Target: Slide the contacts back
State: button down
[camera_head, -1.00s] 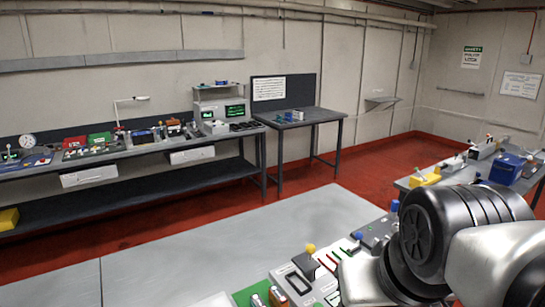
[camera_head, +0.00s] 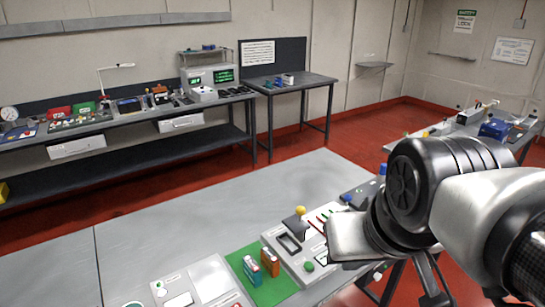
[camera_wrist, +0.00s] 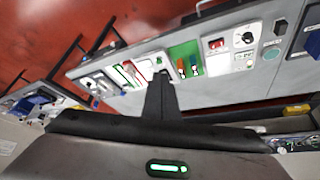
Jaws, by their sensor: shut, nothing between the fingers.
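I cannot tell for sure which parts are the contacts. On the near grey bench, a green mat (camera_head: 285,283) holds a green-and-white block (camera_head: 251,270) and an orange block (camera_head: 270,262). In the wrist view the green mat (camera_wrist: 179,50) and a panel with green and red strips (camera_wrist: 124,75) lie beyond the fingers. My gripper (camera_wrist: 160,78) is shut and empty, and seems apart from the panels.
A white panel (camera_head: 207,281) with a green button lies left of the mat. The near bench's left part (camera_head: 150,235) is bare. A long bench with several devices stands at the back wall, a small table (camera_head: 318,80) beside it. Another bench stands at the right.

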aim_at(296, 225)
dwell(0.3)
